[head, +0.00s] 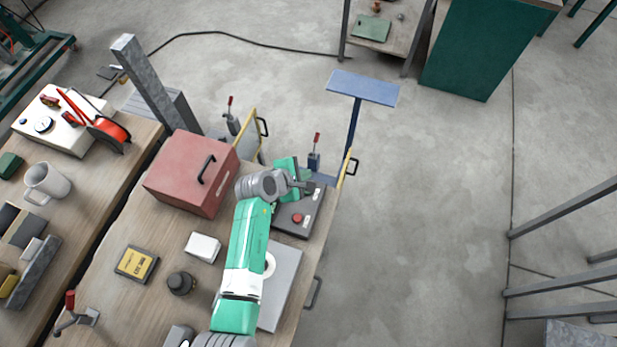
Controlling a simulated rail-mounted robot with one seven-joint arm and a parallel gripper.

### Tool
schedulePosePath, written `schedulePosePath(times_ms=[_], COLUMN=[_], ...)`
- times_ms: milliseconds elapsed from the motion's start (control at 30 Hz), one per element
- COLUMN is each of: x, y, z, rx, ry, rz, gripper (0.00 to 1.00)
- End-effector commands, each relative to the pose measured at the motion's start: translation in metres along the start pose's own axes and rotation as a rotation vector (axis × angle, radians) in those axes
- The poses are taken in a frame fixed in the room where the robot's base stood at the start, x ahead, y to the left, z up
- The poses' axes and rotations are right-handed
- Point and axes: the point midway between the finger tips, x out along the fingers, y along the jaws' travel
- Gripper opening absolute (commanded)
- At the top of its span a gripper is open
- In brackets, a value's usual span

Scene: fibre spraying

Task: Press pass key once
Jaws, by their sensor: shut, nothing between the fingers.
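A dark key panel (287,226) lies on the right side of the wooden table. A round red button (297,218) with a pale label beside it shows on its near part. My gripper (307,187) is shut and empty over the far part of this panel. The green and grey wrist hides part of the panel's left and far side. Which key is the pass key cannot be read, and whether the fingertips touch a key or hover cannot be told.
A red box (180,175) with a black handle stands left of my gripper. A grey plate (283,285) lies nearer, partly under my arm. A white block (203,247), dark knob (181,283) and yellow-labelled box (137,262) sit left. A red-handled clamp (314,158) stands behind.

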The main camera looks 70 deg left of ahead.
Motion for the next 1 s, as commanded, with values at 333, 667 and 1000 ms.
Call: schedulePosePath(times_ms=[333, 667, 1000], x=[0.029, 0.057, 0.059], y=[-0.022, -0.041, -0.043], z=[-0.021, -0.041, -0.043], rx=[0.001, 0.001, 0.002], ry=[0.000, 0.000, 0.000], rz=[-0.001, 0.000, 0.001], gripper=[0.00, 0.00, 0.00])
